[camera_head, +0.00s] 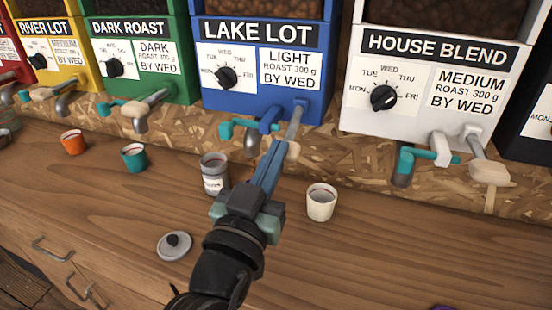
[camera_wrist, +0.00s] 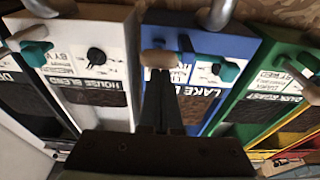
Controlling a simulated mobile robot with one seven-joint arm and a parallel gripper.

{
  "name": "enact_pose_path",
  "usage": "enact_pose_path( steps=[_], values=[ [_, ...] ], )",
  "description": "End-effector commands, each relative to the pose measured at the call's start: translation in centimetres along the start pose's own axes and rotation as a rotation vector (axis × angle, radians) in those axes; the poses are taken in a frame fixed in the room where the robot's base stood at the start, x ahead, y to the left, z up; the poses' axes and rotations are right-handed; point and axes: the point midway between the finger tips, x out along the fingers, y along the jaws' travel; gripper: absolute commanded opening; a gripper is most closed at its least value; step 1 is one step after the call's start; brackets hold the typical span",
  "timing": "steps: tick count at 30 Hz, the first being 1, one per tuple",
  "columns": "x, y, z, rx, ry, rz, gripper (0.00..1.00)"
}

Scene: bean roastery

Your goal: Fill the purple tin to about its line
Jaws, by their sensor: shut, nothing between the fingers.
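A sliver of something purple (camera_head: 445,307) shows at the bottom edge of the head view; I cannot tell whether it is the purple tin, and no line shows on it. My gripper (camera_head: 278,150) is shut and empty, reaching up toward the blue LAKE LOT dispenser (camera_head: 263,45). Its tips are beside the pale wooden lever end (camera_head: 291,149) under that dispenser; I cannot tell whether they touch. In the wrist view the shut fingers (camera_wrist: 160,82) point at the blue dispenser, with the wooden lever end (camera_wrist: 157,58) near the tips.
A grey labelled canister (camera_head: 213,172) stands left of my gripper, a white cup (camera_head: 321,202) right of it. A loose grey lid (camera_head: 174,246) lies in front. Orange (camera_head: 73,142) and teal (camera_head: 134,157) cups stand left. The white HOUSE BLEND dispenser (camera_head: 430,75) is right.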

Motion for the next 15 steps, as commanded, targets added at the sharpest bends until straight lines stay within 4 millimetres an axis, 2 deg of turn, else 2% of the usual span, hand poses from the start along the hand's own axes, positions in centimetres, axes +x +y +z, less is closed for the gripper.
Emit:
enact_pose_path(
  steps=[1, 15],
  values=[
    [-0.17, 0.02, 1.16, 0.0, 0.018, 0.001, 0.0],
    [0.01, 0.0, 1.65, -0.001, 0.113, 0.0, 0.0]
  ],
)
